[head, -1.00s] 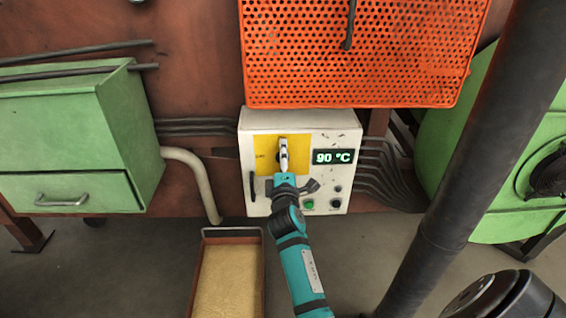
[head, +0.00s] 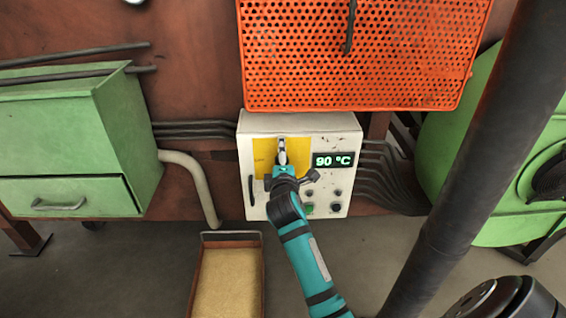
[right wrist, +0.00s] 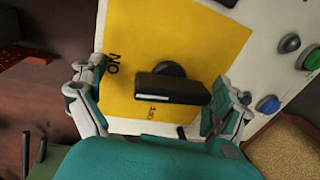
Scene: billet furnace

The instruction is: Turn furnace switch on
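The furnace switch is a black bar-shaped handle (right wrist: 170,90) on a round base. It sits on a yellow plate (head: 300,150) on the front of a white control box (head: 330,122). In the right wrist view the plate (right wrist: 210,45) carries an ON mark at left and what looks like an OFF mark below the handle. My right gripper (right wrist: 161,80) is open, with one finger on each side of the handle and visible gaps between. In the head view my right gripper (head: 282,152) is in front of the plate and hides the switch. My left gripper is not in view.
The box has a display (head: 334,160) reading 90 °C and several buttons, one green (head: 309,208). An orange perforated panel (head: 360,55) hangs just above. A green cabinet (head: 75,140) stands left, a tray of yellowish grains (head: 230,236) below, and a dark pipe (head: 470,170) right.

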